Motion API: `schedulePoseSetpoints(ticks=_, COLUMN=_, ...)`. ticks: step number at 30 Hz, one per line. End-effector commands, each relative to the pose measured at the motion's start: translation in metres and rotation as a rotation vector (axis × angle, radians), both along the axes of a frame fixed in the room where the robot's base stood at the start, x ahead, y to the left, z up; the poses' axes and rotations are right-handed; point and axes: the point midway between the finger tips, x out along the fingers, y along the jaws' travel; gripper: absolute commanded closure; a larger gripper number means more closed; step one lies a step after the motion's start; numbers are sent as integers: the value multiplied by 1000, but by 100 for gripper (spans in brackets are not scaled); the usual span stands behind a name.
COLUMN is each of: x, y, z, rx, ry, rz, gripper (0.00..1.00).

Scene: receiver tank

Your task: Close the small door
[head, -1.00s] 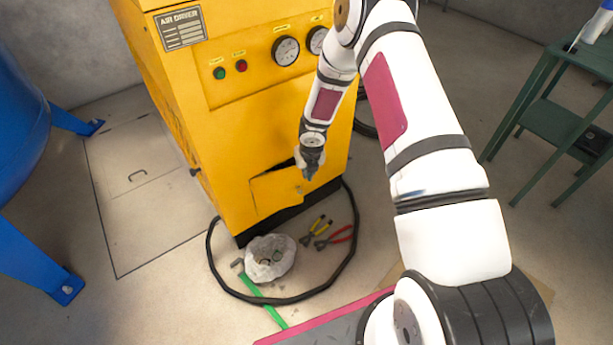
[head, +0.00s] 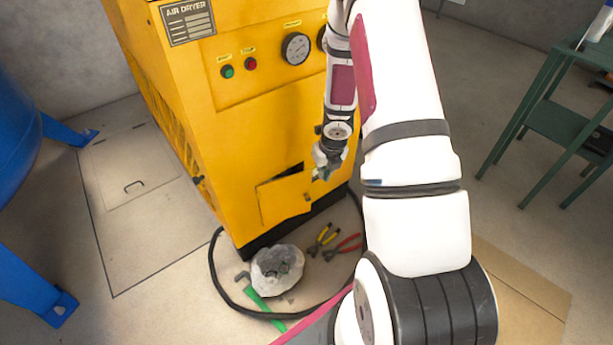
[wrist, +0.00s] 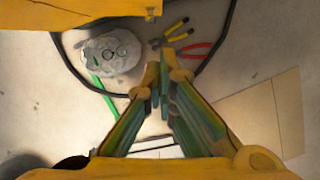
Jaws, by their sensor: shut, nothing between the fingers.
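The small yellow door (head: 285,198) is low on the front of the yellow air dryer (head: 240,120). It stands ajar, with a dark gap along its top and a small latch near its right edge. My gripper (head: 321,174) is shut and empty, just right of and slightly above the door's upper right corner. Whether it touches the door cannot be told. In the wrist view my gripper (wrist: 158,88) has its fingertips together over the floor. A yellow panel edge with a small knob, apparently the door (wrist: 90,12), crosses the top left there.
A grey-white bag (head: 277,270), a green-handled wrench (head: 262,304), yellow pliers (head: 323,239) and red pliers (head: 343,247) lie on the floor before the dryer. A black hose (head: 219,285) curves around them. A green table (head: 560,125) stands right, a blue tank (head: 15,110) left.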

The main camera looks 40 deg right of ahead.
Motion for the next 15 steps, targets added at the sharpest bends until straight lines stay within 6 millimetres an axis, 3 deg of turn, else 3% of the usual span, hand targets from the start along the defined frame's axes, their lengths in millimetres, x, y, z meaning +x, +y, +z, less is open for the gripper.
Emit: schedulePoseSetpoints(ticks=15, x=22, y=-5, z=-93, rx=0, ry=1, rz=2, gripper=100)
